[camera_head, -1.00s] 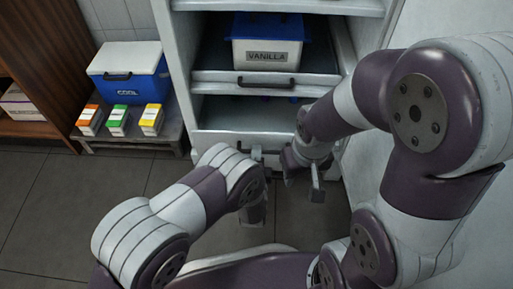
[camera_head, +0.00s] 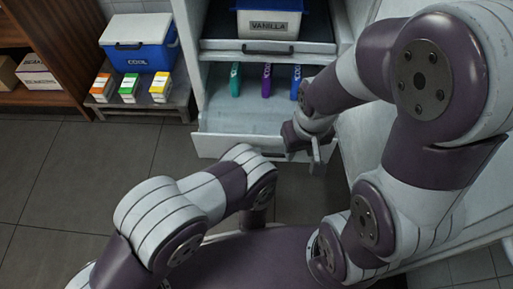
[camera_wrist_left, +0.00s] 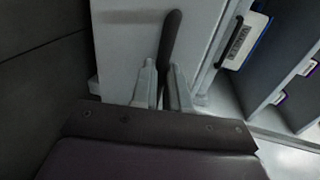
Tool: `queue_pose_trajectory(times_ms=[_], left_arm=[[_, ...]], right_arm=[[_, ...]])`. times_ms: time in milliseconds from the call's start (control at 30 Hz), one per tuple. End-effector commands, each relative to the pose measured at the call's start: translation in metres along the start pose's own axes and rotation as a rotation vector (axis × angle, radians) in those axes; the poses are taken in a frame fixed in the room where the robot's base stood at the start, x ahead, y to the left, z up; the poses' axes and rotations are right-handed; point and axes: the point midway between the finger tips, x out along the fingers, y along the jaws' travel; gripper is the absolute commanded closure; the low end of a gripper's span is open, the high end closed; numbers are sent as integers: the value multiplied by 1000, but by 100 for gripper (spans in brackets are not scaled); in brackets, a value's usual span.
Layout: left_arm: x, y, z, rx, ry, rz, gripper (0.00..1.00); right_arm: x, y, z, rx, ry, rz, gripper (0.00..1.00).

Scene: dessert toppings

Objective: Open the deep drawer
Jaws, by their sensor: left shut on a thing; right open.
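The deep drawer (camera_head: 224,146) is pulled out at the bottom of the white cabinet in the head view, with its pale inside showing. Its dark bar handle (camera_wrist_left: 172,38) shows in the left wrist view against the pale front panel. My left gripper (camera_wrist_left: 162,84) is shut on this handle. In the head view the left gripper is mostly hidden behind its own arm, below the drawer front. My right gripper (camera_head: 304,150) is open and empty, in front of the right part of the drawer front.
Teal (camera_head: 235,80), purple (camera_head: 266,80) and blue (camera_head: 295,84) bottles stand in the drawer's back part. Above is a shallower drawer (camera_head: 225,45) with a vanilla tub (camera_head: 268,24). A blue cooler (camera_head: 140,45) and small cartons (camera_head: 128,88) stand left. Floor at left is clear.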

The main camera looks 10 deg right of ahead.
Motion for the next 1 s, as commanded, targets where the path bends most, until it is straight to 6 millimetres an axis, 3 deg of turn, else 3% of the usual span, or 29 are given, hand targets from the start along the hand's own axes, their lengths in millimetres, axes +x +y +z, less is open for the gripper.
queue_pose_trajectory(times_ms=[567, 600, 667, 1000], left_arm=[[-8, 2, 0, 0, 0, 1, 100], [-8, 2, 0, 0, 0, 1, 82], [-8, 2, 0, 0, 0, 1, 63], [-7, 1, 1, 0, 0, 0, 60]], right_arm=[[-3, 0, 0, 0, 0, 0, 57], [-3, 0, 0, 0, 0, 0, 57], [-3, 0, 0, 0, 0, 0, 57], [-5, 0, 0, 0, 0, 0, 57]])
